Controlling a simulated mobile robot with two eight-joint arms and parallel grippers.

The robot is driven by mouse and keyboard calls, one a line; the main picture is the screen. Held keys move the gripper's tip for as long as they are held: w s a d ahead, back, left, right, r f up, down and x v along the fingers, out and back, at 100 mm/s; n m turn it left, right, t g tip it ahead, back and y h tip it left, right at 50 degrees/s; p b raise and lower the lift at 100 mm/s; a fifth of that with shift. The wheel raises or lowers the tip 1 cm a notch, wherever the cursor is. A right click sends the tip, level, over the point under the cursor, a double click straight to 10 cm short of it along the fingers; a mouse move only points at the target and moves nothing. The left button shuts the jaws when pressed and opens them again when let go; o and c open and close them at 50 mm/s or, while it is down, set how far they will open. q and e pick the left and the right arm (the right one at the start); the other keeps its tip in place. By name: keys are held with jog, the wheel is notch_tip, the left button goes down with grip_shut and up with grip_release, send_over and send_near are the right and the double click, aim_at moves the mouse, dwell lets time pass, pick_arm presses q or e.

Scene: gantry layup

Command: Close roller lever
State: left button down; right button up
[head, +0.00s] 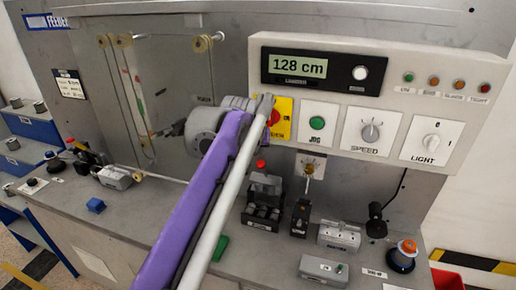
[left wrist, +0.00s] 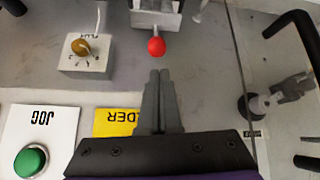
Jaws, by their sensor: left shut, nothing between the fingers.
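The lever with a red ball knob (head: 261,165) stands up from a dark block (head: 264,189) on the bench below the control panel. I take it for the roller lever, but no readable label confirms this. In the left wrist view the red knob (left wrist: 156,46) is just ahead of my left fingertips, with a visible gap. My left gripper (left wrist: 159,74) is shut and empty. In the head view my purple arm hides its fingers. My right gripper is not in view.
The control panel (head: 395,68) carries the display, JOG button (head: 317,123) and knobs close beside my left arm. A small dial (head: 308,170) is right of the lever. A black lever unit (head: 300,215) and a grey box (head: 339,236) stand on the bench.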

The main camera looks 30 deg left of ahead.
pick_arm(q)
jog(key=shift+x, duration=2.4)
jog(key=shift+d, duration=0.1)
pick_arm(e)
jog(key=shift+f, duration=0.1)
